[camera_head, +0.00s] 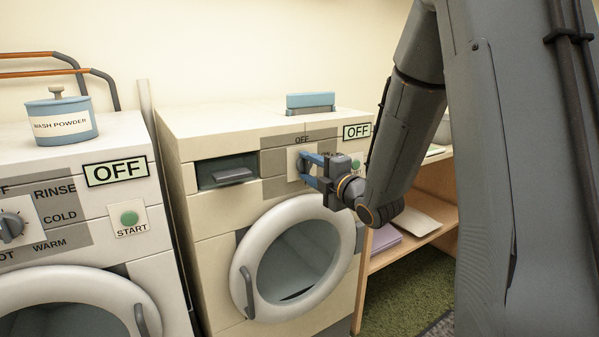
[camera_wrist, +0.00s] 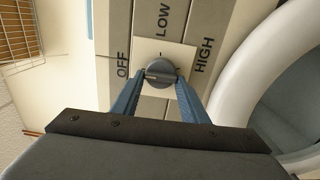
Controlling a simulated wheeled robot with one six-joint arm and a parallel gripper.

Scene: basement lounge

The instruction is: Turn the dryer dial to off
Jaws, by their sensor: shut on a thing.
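The dryer (camera_head: 222,222) is the cream machine on the right, with a round door below its panel. In the head view, the fingers mostly hide the dial. A label (camera_head: 357,131) at the panel's upper right reads OFF.
The washer (camera_head: 152,250) stands left, with a wash powder tin (camera_head: 60,120) on top. A blue-grey box (camera_head: 310,103) lies on the dryer. The dryer's ring door (camera_head: 244,258) bulges out below my gripper. A wooden shelf (camera_head: 425,215) is on the right, behind my arm.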

